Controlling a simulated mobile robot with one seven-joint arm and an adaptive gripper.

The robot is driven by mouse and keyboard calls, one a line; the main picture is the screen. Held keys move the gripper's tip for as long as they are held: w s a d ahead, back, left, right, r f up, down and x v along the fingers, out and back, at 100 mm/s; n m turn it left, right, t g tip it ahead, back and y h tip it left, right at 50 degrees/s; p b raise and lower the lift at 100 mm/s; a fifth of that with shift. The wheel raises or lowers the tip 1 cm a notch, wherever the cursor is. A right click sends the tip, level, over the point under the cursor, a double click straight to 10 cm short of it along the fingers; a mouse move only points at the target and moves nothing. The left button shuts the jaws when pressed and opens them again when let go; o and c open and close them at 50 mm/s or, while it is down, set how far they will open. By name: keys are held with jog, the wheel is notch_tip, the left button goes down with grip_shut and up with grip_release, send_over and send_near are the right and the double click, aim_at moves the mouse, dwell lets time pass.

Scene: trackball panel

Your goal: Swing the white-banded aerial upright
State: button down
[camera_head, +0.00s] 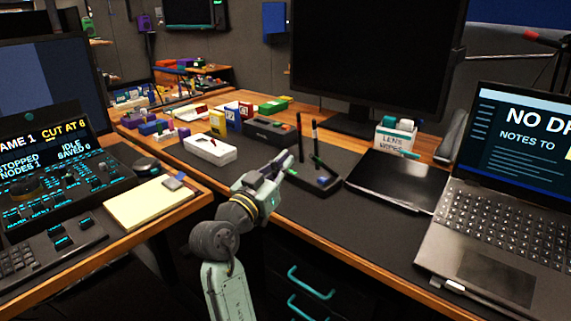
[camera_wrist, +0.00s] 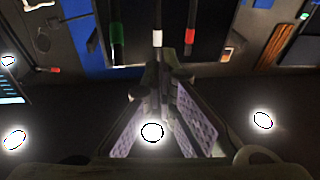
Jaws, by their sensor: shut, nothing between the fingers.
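The white-banded aerial (camera_wrist: 157,38) shows in the wrist view as a dark rod between a green-banded aerial (camera_wrist: 118,45) and a red-banded aerial (camera_wrist: 190,40). Its lower part runs toward my fingertips; I cannot tell whether they touch it. In the head view, two dark rods (camera_head: 299,135) stand upright on a low black box (camera_head: 318,180); the white band cannot be made out there. My gripper (camera_head: 286,163) is shut and empty, just left of these rods. Its fingers converge in the wrist view (camera_wrist: 160,82).
A white box (camera_head: 209,149) and several coloured boxes stand behind and left of my gripper. A black tablet (camera_head: 388,183) and an open laptop (camera_head: 490,215) lie to the right. The dark desk mat (camera_head: 345,218) is bare in front of the black box.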

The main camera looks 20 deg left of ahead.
jog(key=p, duration=0.2)
send_near(316, 144)
jog(key=w+r, duration=0.4)
jog(key=w, duration=0.1)
jog(key=shift+w+d+r, duration=0.2)
jog(key=shift+w+d, duration=0.1)
jog(key=shift+w, duration=0.35)
jog(key=shift+w+d+r+g+p, duration=0.2)
jog(key=shift+w+g+p, duration=0.1)
jog(key=shift+w+p, duration=0.4)
